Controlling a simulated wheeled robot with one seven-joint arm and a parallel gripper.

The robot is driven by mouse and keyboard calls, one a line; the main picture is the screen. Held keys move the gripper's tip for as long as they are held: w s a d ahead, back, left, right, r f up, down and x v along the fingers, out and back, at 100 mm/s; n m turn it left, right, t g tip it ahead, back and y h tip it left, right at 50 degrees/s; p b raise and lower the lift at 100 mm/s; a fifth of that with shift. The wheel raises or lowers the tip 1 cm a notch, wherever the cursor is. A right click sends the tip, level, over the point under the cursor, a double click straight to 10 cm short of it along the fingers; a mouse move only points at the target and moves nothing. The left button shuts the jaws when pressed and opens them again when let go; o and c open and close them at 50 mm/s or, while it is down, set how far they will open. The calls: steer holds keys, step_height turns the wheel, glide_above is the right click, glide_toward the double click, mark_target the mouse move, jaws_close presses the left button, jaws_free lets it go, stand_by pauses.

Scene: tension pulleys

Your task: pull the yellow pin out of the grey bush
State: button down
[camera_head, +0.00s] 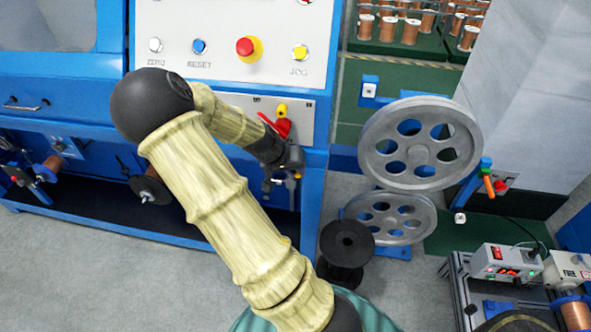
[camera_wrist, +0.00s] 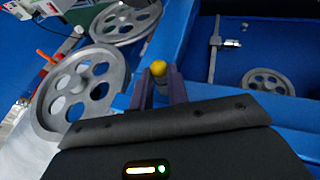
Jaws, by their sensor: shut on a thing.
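My gripper (camera_wrist: 159,80) is shut on the yellow pin (camera_wrist: 158,69). The pin's rounded yellow head shows between the two dark fingertips in the wrist view. In the head view my gripper (camera_head: 285,178) is low in front of the blue cabinet, below the grey panel, and a small yellow spot beside it may be the pin. The grey bush cannot be made out in either view, so I cannot tell whether the pin sits in it.
A red lever (camera_head: 277,125) with a yellow end is on the grey panel above my gripper. Large grey spoked pulleys (camera_head: 420,143) stand to the right. A black spool (camera_head: 347,244) is on the floor nearby. Open grey floor lies in front of the cabinet.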

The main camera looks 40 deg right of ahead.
steer(key=shift+s+a+p, duration=0.9)
steer(key=shift+s+a, duration=0.35)
steer(key=shift+a, duration=0.2)
stand_by(1.4)
steer(key=shift+s+a, duration=0.15)
steer(key=shift+a, duration=0.05)
steer(key=s+a+p, duration=0.1)
steer(key=s+a, duration=0.1)
steer(key=a, duration=0.1)
steer(key=shift+s+p, duration=0.3)
steer(key=shift+p, duration=0.1)
stand_by(0.4)
stand_by(0.4)
steer(key=w+a+f+n+t+p, duration=0.1)
steer(key=w+a+n+p, duration=0.3)
steer(key=a, duration=0.5)
steer(key=w+a+f+n+t+y+p, duration=0.1)
steer(key=w+a+n+t+p, duration=0.2)
steer(key=w+a+p, duration=0.4)
steer(key=a+n+p, duration=0.1)
steer(key=a, duration=0.1)
steer(key=shift+w+a+f, duration=0.15)
steer(key=shift+a+f, duration=0.25)
